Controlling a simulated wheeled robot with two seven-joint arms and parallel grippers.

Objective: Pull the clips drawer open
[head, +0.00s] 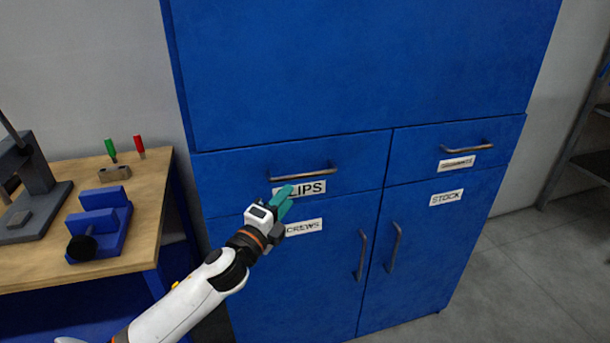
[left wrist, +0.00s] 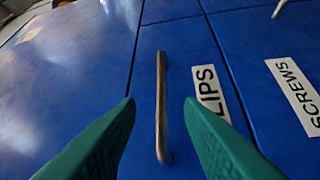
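The clips drawer (head: 350,160) is the upper left drawer of the blue cabinet, and its front sits flush with the cabinet. Its bar handle (head: 303,174) runs across the front above the CLIPS label (head: 312,187), whose first letter is hidden by my gripper. My left gripper (head: 284,194) is in front of the label, just below the handle in the head view. In the left wrist view its green fingers (left wrist: 165,125) are spread apart, with the handle (left wrist: 161,100) showing between them and nothing held. My right gripper is not in view.
A second drawer (head: 485,137) with its own handle is to the right. Below are two doors, labelled SCREWS (head: 304,227) and STOCK (head: 446,198), with vertical handles. A wooden workbench (head: 148,205) with tools stands at the left. Floor (head: 520,270) is clear at the right.

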